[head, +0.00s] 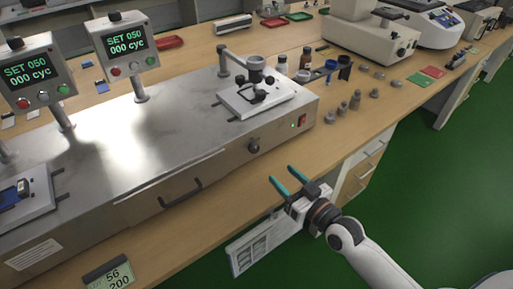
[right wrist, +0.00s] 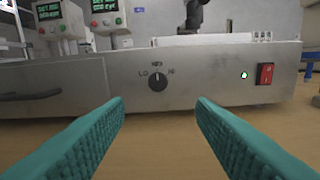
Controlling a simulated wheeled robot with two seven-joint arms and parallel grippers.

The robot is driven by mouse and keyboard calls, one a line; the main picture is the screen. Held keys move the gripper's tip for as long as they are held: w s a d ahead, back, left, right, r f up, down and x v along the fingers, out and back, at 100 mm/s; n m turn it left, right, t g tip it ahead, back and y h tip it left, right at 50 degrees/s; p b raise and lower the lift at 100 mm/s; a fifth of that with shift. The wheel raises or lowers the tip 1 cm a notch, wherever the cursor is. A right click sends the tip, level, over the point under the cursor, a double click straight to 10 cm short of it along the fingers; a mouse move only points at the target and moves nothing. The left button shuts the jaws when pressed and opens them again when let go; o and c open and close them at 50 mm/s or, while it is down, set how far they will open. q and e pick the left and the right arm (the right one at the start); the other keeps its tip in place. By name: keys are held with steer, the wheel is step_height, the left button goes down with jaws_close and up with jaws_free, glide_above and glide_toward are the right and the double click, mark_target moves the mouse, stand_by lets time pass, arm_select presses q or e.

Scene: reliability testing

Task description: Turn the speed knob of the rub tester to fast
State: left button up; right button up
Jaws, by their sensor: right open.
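The rub tester (head: 190,150) is a long metal-topped machine on the bench. Its speed knob (head: 253,146) is a small dark dial on the front panel. In the right wrist view the knob (right wrist: 158,82) has LO at its left, a mark that looks like MED above and HI at its right. Its pale pointer line seems to point up, towards the middle mark. My right gripper (head: 281,174) is open and empty, in front of the panel and apart from the knob. Its teal fingers (right wrist: 160,108) lie either side of the knob in the wrist view. My left gripper is out of view.
A red rocker switch (right wrist: 265,74) and a lit green lamp (right wrist: 244,75) are right of the knob. A bar handle (head: 180,194) is on the front at left. Metal weights (head: 343,108) and bottles stand right of the tester. Space before the panel is clear.

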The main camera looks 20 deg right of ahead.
mark_target(256, 150)
steer(key=x, duration=1)
steer(key=shift+s+a, duration=0.1)
steer(key=shift+w+a, duration=0.25)
steer(key=shift+w, duration=0.4)
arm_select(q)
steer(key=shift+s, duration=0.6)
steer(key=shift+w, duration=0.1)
arm_select(e)
steer(key=shift+c, duration=0.3)
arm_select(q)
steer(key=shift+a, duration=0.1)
arm_select(e)
steer(key=c, duration=0.9)
